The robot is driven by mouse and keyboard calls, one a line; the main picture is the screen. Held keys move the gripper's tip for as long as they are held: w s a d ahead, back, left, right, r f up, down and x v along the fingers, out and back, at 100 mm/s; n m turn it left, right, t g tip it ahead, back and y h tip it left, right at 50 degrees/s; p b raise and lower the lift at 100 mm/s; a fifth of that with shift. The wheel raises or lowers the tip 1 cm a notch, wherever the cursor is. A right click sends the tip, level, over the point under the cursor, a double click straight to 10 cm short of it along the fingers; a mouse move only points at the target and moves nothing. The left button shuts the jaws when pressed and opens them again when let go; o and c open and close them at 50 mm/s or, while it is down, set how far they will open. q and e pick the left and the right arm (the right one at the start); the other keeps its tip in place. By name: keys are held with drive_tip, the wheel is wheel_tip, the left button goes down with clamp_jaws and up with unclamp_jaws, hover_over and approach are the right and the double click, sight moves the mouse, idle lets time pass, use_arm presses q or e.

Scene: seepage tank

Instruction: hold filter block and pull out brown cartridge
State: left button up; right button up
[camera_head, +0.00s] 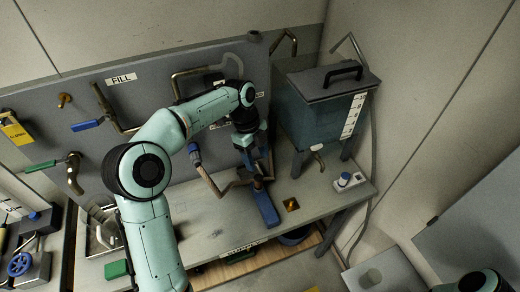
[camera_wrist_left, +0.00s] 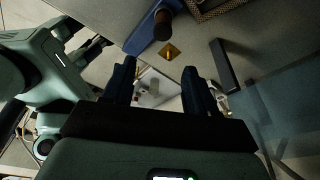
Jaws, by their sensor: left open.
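A blue block (camera_head: 266,206), which I take to be the filter block, lies on the grey bench. Its blue side (camera_wrist_left: 143,32) is at the top of the left wrist view. A short brown cylinder, likely the brown cartridge (camera_wrist_left: 163,26), shows against it there. In the head view a brown part (camera_head: 258,184) is at the block's far end, partly hidden by my gripper. My left gripper (camera_head: 252,162) points down above that end; its two dark fingers (camera_wrist_left: 160,82) are apart with nothing held between them. My right gripper is outside both views.
A lidded tank (camera_head: 322,110) stands behind right, with a spout below.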

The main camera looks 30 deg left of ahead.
sight(258, 177)
use_arm(q)
drive_tip(key=shift+s+f, duration=0.2)
drive_tip(key=shift+f, duration=0.2)
wheel_tip(258, 177, down, 5)
drive_tip(key=shift+w+r+b, duration=0.1)
drive_tip(key=shift+b, duration=1.1)
drive_tip(key=shift+w+f+b, duration=0.15)
drive_tip(key=shift+f+b, duration=0.2)
drive_tip(key=shift+f, duration=1.15)
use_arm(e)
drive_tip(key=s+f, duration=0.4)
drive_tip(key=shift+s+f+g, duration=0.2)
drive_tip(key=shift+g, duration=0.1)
